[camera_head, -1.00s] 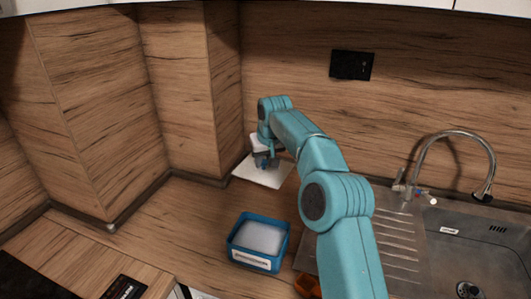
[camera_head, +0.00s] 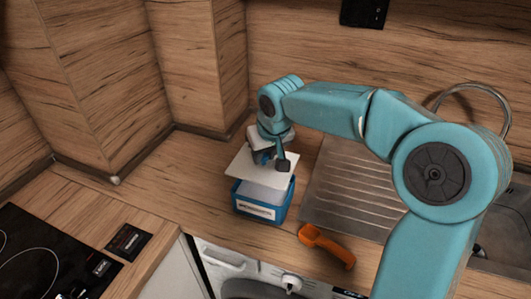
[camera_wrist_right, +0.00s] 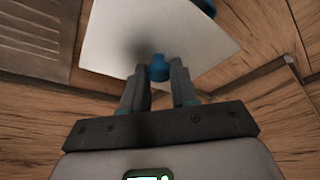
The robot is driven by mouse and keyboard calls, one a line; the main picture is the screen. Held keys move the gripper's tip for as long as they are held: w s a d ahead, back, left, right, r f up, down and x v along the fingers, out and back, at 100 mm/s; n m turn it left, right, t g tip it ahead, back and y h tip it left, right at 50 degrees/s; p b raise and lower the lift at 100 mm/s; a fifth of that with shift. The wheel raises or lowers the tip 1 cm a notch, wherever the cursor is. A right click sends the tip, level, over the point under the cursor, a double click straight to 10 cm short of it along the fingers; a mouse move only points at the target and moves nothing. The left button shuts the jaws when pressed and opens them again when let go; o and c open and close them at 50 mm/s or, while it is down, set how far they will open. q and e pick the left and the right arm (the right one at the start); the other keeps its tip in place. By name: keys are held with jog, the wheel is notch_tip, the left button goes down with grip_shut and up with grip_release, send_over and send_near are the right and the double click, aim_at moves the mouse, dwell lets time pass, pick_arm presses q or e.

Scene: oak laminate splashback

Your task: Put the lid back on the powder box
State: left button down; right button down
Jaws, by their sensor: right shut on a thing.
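The powder box (camera_head: 260,211) is a blue open box with a white label, standing on the counter; pale powder shows inside. The lid (camera_head: 252,166) is a thin white square plate with a small blue knob (camera_wrist_right: 158,68). My right gripper (camera_head: 272,161) is shut on the knob and holds the lid above the box, covering the back of its opening in the head view. In the right wrist view the right gripper's fingers (camera_wrist_right: 160,85) are on either side of the knob, and the lid (camera_wrist_right: 115,40) spreads beyond them. My left gripper is not in view.
An orange scoop (camera_head: 327,246) lies on the counter to the right of the box. The steel sink drainer (camera_head: 350,200) is behind it. A black hob (camera_head: 40,265) is at the left, and a wood wall corner stands behind. The counter left of the box is clear.

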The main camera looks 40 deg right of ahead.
aim_at(266, 167)
jog(key=shift+f+b, duration=2.4)
jog(key=shift+f, duration=0.7)
jog(key=shift+f+b, duration=0.2)
jog(key=shift+b, duration=0.2)
jog(key=shift+c, duration=1.6)
grip_release()
jog(key=shift+r+p, duration=2.85)
jog(key=shift+r, duration=0.75)
